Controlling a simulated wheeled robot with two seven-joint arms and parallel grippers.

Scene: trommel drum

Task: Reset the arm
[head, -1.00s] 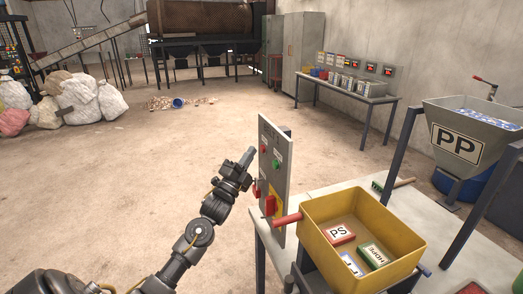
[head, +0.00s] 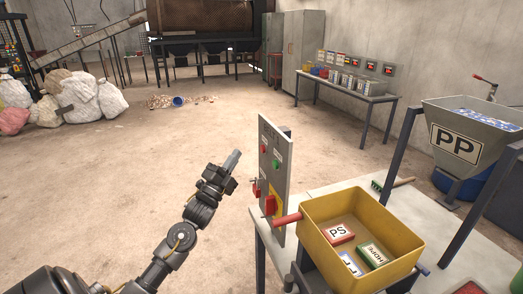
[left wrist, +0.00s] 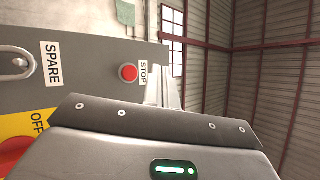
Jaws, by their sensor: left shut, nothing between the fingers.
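My left gripper (head: 231,160) is shut and empty in the head view. It is held in the air to the left of the grey control panel (head: 275,156), apart from it. The panel carries a red button, a green button and a red rotary switch (head: 271,205) on a yellow plate. In the left wrist view the panel (left wrist: 95,75) shows a red STOP button (left wrist: 128,73), a SPARE label and part of the red switch at the lower left. My gripper's body covers the lower part of that view. My right gripper is not in view.
A yellow bin (head: 402,230) with blocks labelled PS and HDPE stands on the table (head: 338,190) right of the panel. A PP hopper (head: 468,120) stands at the right. White sacks (head: 82,98) lie far left.

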